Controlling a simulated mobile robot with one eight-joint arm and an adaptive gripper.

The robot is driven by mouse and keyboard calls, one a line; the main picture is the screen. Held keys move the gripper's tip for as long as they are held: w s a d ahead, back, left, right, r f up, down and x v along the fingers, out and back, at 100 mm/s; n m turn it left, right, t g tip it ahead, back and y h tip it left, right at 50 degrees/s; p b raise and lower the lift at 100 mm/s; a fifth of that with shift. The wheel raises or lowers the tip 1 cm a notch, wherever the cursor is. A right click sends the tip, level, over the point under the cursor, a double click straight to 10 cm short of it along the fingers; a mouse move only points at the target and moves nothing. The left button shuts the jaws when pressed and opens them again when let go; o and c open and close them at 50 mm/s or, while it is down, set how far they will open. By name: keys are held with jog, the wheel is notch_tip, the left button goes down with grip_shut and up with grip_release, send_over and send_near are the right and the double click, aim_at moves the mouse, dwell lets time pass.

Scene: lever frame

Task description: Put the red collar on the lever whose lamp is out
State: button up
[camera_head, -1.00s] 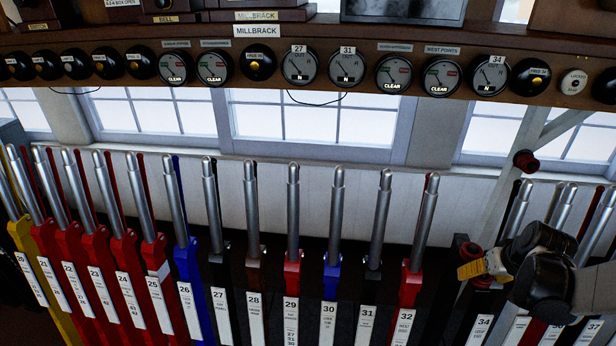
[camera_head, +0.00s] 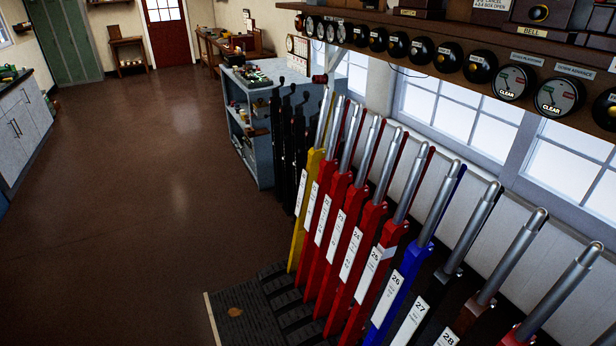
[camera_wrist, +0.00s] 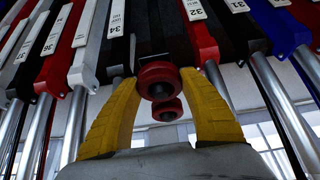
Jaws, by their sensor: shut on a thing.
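My gripper (camera_wrist: 159,85) shows in the wrist view, its two yellow fingers closed on the sides of a red collar (camera_wrist: 158,70). A second, smaller red round piece (camera_wrist: 167,110) shows just past it; whether the two are joined is unclear. The wrist picture is upside down. The lever labelled 34 (camera_wrist: 115,45) is left of the collar and the red lever labelled 32 (camera_wrist: 197,35) is right of it. In the head view, levers 20s such as red lever 25 (camera_head: 362,270) and blue lever 26 (camera_head: 394,288) stand in a row. My gripper is outside that view.
Round instruments line the shelf above the levers; two dials, one (camera_head: 513,83) and its neighbour (camera_head: 557,97), show lit CLEAR. A grey shelf unit (camera_head: 262,130) stands beyond the row's far end. The brown floor (camera_head: 120,200) at left is open. A dark treadplate (camera_head: 250,310) lies before the levers.

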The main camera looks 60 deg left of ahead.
jog(key=shift+r+p, duration=2.85)
jog(key=shift+r, duration=1.35)
